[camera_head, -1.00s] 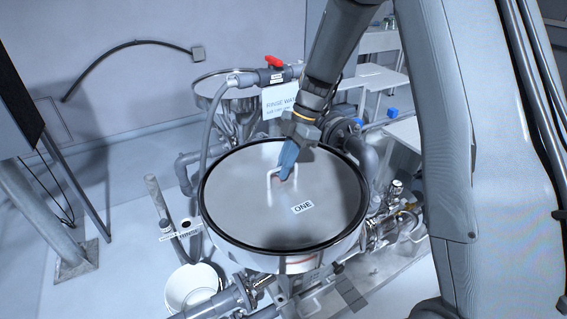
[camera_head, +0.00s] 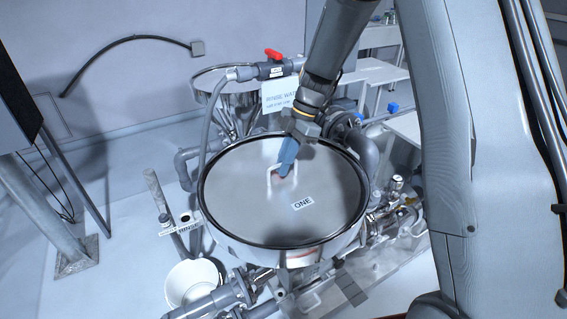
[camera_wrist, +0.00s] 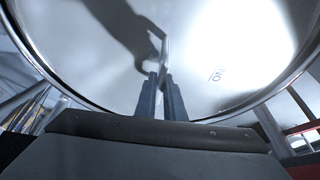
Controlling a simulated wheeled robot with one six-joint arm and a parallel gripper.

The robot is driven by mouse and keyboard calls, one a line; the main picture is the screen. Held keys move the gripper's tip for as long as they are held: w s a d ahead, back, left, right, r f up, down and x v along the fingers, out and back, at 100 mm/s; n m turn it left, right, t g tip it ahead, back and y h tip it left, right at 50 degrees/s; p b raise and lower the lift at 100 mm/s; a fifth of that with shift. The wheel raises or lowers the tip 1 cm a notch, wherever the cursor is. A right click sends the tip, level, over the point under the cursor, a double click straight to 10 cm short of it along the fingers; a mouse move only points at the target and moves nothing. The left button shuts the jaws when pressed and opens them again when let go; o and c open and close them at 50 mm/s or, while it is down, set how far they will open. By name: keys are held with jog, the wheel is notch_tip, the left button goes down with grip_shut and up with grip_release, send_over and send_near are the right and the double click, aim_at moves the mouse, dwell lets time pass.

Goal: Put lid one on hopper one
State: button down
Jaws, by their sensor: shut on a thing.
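Lid one is a round shiny metal disc (camera_head: 250,205) with a dark rim, a loop handle and a label reading ONE. It lies over the top of hopper one (camera_head: 295,258), a steel vessel, and covers its mouth. From here I cannot tell whether it is fully seated. My gripper (camera_head: 284,172) reaches down from the upper right and is shut on the lid's handle (camera_head: 268,185). In the wrist view the two fingers (camera_wrist: 161,100) close around the handle (camera_wrist: 158,48), with the lid (camera_wrist: 90,60) filling the view ahead.
A white bucket (camera_head: 192,283) and pipes (camera_head: 215,300) sit at lower left. Shelving (camera_head: 375,72) is at the back right.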

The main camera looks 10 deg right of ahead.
jog(key=shift+f, duration=0.1)
jog(key=c, duration=1.8)
grip_release()
jog(key=shift+o, duration=0.2)
jog(key=b+v, duration=0.2)
jog(key=v, duration=0.4)
jog(key=shift+w+d, duration=0.1)
jog(key=shift+d, duration=0.05)
jog(key=shift+d+r+b, duration=0.25)
jog(key=shift+r+b, duration=0.1)
jog(key=shift+r, duration=0.35)
jog(key=s+d+f+m+t+h, duration=0.15)
jog(key=s+d+m, duration=0.35)
jog(key=s+m, duration=0.5)
jog(key=m+t+h, duration=0.2)
jog(key=m, duration=0.9)
send_over(338, 225)
notch_tip(338, 225, down, 3)
jog(key=shift+f+g, duration=0.15)
jog(key=shift+g, duration=0.1)
jog(key=shift+s+d+f+m+h, duration=0.1)
jog(key=shift+s+f+m+h, duration=0.15)
jog(key=shift+s+m, duration=0.5)
